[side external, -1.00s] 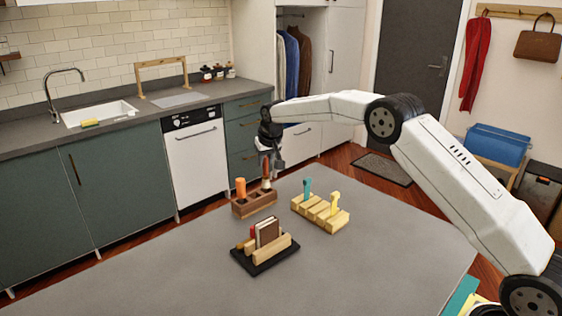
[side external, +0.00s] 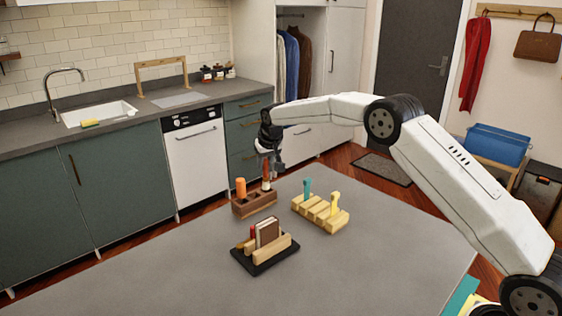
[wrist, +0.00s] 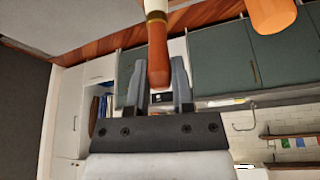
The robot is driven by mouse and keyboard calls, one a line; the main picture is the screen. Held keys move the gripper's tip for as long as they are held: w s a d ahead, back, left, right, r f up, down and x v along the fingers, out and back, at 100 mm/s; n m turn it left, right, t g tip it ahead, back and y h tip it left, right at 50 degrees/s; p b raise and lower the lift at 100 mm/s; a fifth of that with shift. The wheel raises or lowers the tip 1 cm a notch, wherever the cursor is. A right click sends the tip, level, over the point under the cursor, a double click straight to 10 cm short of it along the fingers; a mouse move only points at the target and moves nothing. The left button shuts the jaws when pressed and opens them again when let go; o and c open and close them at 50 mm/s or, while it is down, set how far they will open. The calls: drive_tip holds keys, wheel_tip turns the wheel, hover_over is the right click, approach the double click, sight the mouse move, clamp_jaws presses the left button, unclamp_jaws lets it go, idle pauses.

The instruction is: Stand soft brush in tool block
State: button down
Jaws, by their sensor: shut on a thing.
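The soft brush (side external: 266,174) has a red-brown handle and a pale collar. It is held upright at the right-hand part of the brown wooden tool block (side external: 246,208). Its lower end meets the block's top in the side view; I cannot tell how deep it sits in a slot. My gripper (side external: 269,156) is shut on the handle's upper end. In the wrist view, the brush handle (wrist: 158,55) lies between the two fingers of my gripper (wrist: 160,80), and its lower end runs out of the picture. An orange-handled tool (side external: 240,187) stands in the block's left part.
A light wooden rack (side external: 316,211) with a teal and a yellow tool stands right of the block. A dark tray (side external: 263,262) with books and a wooden bar lies nearer. The grey table (side external: 350,275) is clear in front and to the right.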

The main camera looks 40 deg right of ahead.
drive_tip(key=shift+f, duration=1.9)
unclamp_jaws()
idle(0.5)
drive_tip(key=shift+r, duration=3.5)
